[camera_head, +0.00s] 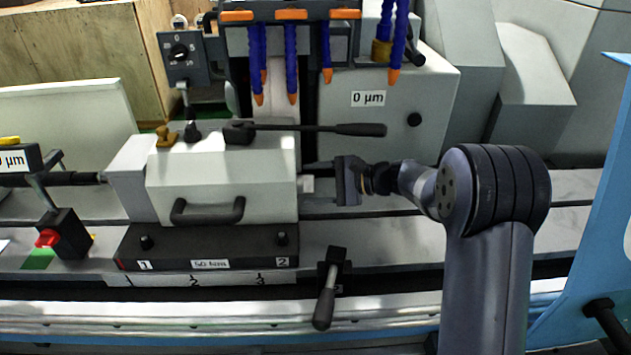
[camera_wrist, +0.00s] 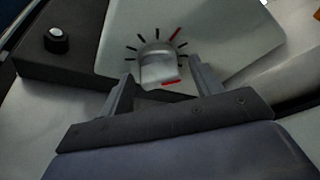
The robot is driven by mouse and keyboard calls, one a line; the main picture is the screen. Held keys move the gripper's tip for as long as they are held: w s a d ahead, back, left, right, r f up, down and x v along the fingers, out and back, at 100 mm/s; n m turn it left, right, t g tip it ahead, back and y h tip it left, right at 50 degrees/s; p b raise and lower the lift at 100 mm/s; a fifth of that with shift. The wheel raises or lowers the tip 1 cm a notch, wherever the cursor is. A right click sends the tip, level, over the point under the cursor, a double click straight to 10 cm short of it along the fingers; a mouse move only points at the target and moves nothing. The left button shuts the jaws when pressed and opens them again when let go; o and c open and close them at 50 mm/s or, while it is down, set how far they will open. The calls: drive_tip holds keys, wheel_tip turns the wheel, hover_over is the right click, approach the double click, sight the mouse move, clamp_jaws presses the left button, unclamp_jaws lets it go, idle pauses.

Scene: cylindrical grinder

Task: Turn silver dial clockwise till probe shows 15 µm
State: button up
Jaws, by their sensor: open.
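The silver dial (camera_wrist: 158,66) sits on the grey housing's end face, ringed by black tick marks and one red tick. A red mark shows at the dial's lower edge in the wrist view. In the head view the dial (camera_head: 307,184) is small at the right end of the tailstock-like housing (camera_head: 222,172). My gripper (camera_head: 314,185) is open, with its fingers reaching left toward the dial. In the wrist view the gripper (camera_wrist: 160,75) has a finger on each side of the dial; contact cannot be told. A probe display (camera_head: 14,160) at the left edge shows "0 µm", possibly cut off.
Another "0 µm" label (camera_head: 369,98) is on the grey box behind. A black lever (camera_head: 340,129) extends above my gripper. A lower lever (camera_head: 325,296) stands in front. Blue coolant hoses (camera_head: 291,65) hang at the back. A blue panel (camera_head: 590,240) bounds the right side.

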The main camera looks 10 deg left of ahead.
drive_tip(key=shift+c, duration=0.4)
drive_tip(key=c, duration=0.9)
drive_tip(key=shift+o, duration=0.2)
drive_tip(key=shift+m+g+h+p, duration=0.6)
drive_tip(key=shift+m+p, duration=0.7)
drive_tip(key=shift+p, duration=0.65)
drive_tip(key=o, duration=0.9)
drive_tip(key=shift+o, duration=0.2)
drive_tip(key=shift+d, duration=0.1)
